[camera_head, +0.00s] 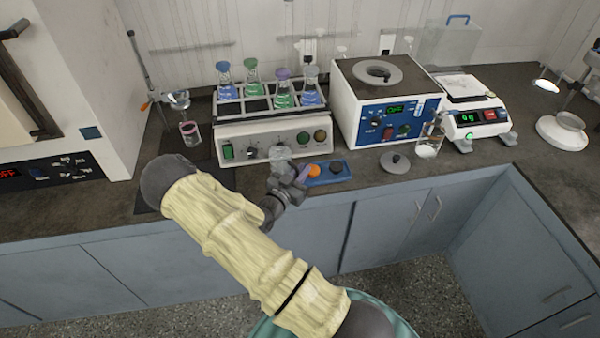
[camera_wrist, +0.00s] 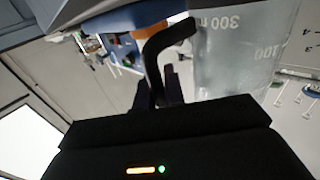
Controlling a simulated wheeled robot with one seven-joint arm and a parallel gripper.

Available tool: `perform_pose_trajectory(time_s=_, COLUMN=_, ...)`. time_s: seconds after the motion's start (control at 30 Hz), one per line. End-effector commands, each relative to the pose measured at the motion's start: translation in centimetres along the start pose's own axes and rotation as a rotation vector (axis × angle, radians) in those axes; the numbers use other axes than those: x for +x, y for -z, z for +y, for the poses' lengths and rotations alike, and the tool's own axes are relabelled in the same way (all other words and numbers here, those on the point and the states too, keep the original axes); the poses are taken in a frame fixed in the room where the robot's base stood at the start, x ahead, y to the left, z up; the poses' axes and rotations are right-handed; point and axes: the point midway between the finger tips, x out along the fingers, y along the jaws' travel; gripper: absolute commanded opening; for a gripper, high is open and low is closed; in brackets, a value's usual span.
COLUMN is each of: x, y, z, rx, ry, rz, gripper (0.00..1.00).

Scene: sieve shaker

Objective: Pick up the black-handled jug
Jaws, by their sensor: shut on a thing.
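The black-handled jug (camera_wrist: 240,50) is clear, with white volume marks, and fills the upper right of the wrist view. Its black handle (camera_wrist: 165,38) runs down between the fingers of my gripper (camera_wrist: 160,88), which is shut on it. In the head view my gripper (camera_head: 287,180) is over the counter's front edge, and the jug (camera_head: 281,154) shows faintly just beyond it, before the flask shaker. My gripper and arm partly hide the jug there. I cannot tell whether it touches the counter.
The flask shaker (camera_head: 275,146) holds several flasks behind my gripper. A blue tray (camera_head: 333,174) with orange and dark items lies close on its right. Further right are a dark round lid (camera_head: 395,162), a white-blue machine (camera_head: 370,112), a glass beaker (camera_head: 429,146) and a balance (camera_head: 478,124).

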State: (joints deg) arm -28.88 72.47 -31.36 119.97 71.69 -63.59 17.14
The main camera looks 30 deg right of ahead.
Motion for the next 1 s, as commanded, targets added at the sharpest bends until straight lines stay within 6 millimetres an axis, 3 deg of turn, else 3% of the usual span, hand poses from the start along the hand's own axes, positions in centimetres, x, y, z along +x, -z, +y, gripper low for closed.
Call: perform_pose_trajectory(time_s=1.0, x=0.0, y=8.0, z=0.0, rx=0.004, ry=0.0, rz=0.002, gripper=0.0)
